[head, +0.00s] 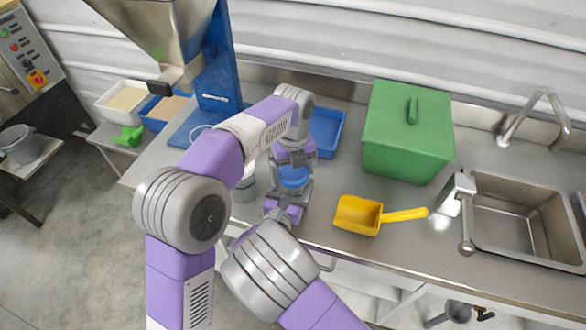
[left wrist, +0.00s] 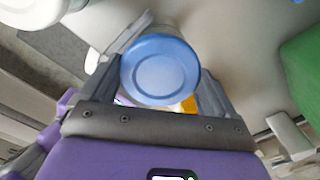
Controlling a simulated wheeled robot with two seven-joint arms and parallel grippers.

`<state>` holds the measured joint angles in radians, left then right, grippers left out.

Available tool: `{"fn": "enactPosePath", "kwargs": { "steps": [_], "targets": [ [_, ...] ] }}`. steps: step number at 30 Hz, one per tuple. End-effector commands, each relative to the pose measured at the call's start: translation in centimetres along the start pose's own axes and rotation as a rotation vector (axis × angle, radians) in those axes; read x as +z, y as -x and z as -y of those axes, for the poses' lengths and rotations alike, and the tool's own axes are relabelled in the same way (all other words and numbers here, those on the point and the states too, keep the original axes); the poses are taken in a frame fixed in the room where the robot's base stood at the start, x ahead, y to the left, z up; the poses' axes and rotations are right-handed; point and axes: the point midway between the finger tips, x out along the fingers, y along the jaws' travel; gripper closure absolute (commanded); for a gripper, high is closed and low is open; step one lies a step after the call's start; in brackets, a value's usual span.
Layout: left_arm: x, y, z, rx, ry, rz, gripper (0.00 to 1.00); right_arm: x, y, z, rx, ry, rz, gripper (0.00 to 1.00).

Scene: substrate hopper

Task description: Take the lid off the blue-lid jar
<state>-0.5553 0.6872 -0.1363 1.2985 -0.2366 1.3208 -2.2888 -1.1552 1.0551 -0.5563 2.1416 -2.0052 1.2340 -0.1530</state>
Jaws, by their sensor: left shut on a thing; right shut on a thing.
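The blue-lid jar (head: 292,177) stands on the metal counter between my two grippers, its body mostly hidden by them. Its round blue lid also fills the upper middle of the left wrist view (left wrist: 160,70), seen from above. My left gripper (head: 293,163) reaches in from behind and above and is shut on the blue lid, with one finger on each side in the left wrist view (left wrist: 158,75). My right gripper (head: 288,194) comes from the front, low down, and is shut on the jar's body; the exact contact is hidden.
A yellow scoop (head: 358,214) lies right of the jar, and a green lidded bin (head: 405,135) stands behind it. A blue tray (head: 327,132) is behind the grippers. Another jar (head: 244,188) is close on the left, partly hidden by my arm. The sink (head: 520,220) is far right.

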Motion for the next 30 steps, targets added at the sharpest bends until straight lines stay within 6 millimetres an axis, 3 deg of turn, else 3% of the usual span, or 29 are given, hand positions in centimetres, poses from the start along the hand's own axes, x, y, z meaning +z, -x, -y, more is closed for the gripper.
{"fn": "enactPosePath", "kwargs": {
  "steps": [30],
  "targets": [
    [-0.05,0.18,0.0,-0.001,1.972,0.0,0.47,-0.07,0.01,0.01,0.0,0.001,-0.002,0.99]
  ]
}}
